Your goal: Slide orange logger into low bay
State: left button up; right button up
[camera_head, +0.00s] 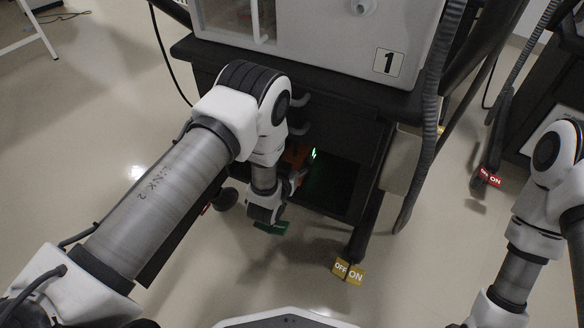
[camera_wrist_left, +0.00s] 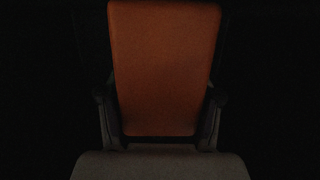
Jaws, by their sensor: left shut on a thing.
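The orange logger (camera_head: 296,154) shows as a small patch at the mouth of the low bay (camera_head: 335,188), mostly hidden by my left arm. In the left wrist view the orange logger (camera_wrist_left: 165,60) is a flat, rounded slab standing straight ahead. My left gripper (camera_wrist_left: 159,112) is shut on its near end, with one finger along each side. In the head view my left gripper (camera_head: 296,175) is at the left part of the bay opening, partly hidden by its wrist. The bay is dark inside with a green glow. My right arm shows at the right, but its gripper is out of view.
The ventilator marked 1 (camera_head: 390,62) stands on the black cart above the bay. A hose (camera_head: 430,110) hangs at the cart's right. A yellow OFF/ON tag (camera_head: 349,272) is at a cart foot. Another cart with a red tag (camera_head: 490,176) stands at right.

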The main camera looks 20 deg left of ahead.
pick_arm(q)
jog(key=shift+w+f, duration=0.15)
jog(key=shift+w, duration=0.1)
jog(key=shift+f, duration=0.15)
dwell(0.4)
jog(key=o, duration=1.2)
jog(key=shift+s+f, duration=0.1)
jog(key=shift+s, duration=0.05)
jog(key=v, duration=1.2)
